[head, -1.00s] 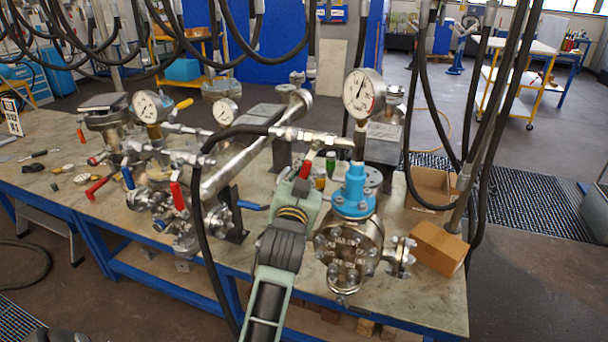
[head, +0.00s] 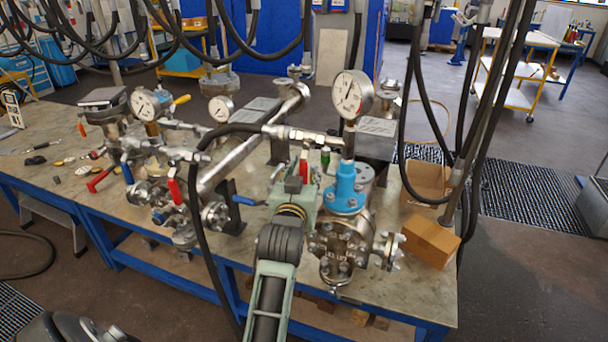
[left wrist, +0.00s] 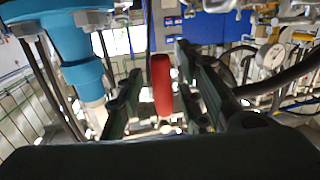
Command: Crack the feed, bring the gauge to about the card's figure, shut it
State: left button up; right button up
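A blue-necked flanged vessel (head: 345,190) stands at the bench's front right with a large white dial gauge (head: 353,94) on top. The gauge's needle shows, but I cannot read its figure. A black hose runs to a metal valve fitting (head: 300,134) beside the gauge stem. A red valve handle (head: 304,166) hangs below that fitting. My left gripper (head: 303,180) is at this handle. In the left wrist view the red handle (left wrist: 162,85) stands between the open fingers, with gaps on both sides. A small printed card (head: 12,108) stands at the far left, unreadable. My right gripper is out of view.
More gauges (head: 145,105), pipes and red and blue levers (head: 175,190) crowd the bench left of my arm. A cardboard box (head: 430,241) lies right of the vessel. Black hoses hang at the right.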

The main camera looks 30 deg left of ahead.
aim_at(304, 161)
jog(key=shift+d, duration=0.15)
pick_arm(q)
jog(key=shift+r, duration=0.3)
notch_tip(304, 161, up, 10)
jog(key=shift+f, duration=0.25)
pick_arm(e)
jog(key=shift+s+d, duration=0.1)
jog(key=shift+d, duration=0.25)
pick_arm(q)
jog(key=shift+f, duration=0.15)
